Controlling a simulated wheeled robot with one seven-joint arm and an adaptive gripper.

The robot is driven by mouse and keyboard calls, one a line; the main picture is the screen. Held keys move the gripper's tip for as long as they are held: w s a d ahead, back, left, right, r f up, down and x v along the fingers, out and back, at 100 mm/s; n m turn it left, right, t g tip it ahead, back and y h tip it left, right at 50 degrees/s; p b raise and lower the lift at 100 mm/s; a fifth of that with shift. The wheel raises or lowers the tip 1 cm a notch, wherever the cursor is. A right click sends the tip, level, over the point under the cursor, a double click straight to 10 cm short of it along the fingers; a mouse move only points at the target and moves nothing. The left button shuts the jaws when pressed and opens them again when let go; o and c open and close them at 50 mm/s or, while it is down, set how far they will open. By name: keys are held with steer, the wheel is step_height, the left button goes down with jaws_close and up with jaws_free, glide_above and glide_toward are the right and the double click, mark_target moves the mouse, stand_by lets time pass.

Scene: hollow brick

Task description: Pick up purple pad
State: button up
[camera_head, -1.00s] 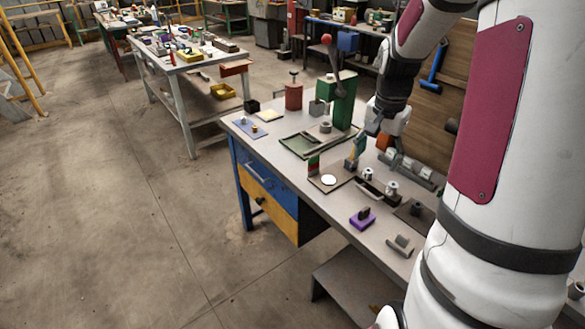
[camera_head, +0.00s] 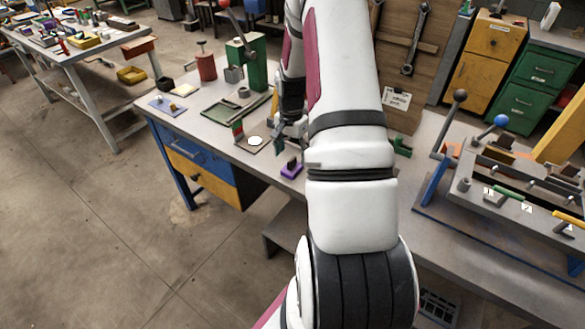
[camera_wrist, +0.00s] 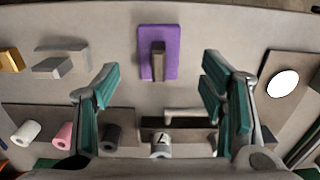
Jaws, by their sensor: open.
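The purple pad (camera_wrist: 172,36) lies flat on the grey workbench, with a dark upright handle block (camera_wrist: 158,62) on it. In the head view the purple pad (camera_head: 291,171) is near the bench's front edge, just left of my arm. My gripper (camera_wrist: 162,88) is open and empty. In the wrist view its two green-padded fingers stand wide apart, and the pad appears between and beyond the fingertips, not touched. In the head view my gripper (camera_head: 284,133) is partly hidden by my arm and is behind the pad.
A board with a white disc (camera_wrist: 283,83) lies right of my fingers. A grey block (camera_wrist: 53,67) and several small cylinders (camera_wrist: 62,134) are at left. A green press (camera_head: 247,62) stands farther back. A lever fixture (camera_head: 510,190) stands right of my arm.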

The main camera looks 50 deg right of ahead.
mark_target(291, 160)
steer(key=shift+a+f+p, duration=0.1)
steer(key=shift+f+p, duration=0.6)
steer(key=shift+f, duration=2.1)
steer(key=c, duration=1.2)
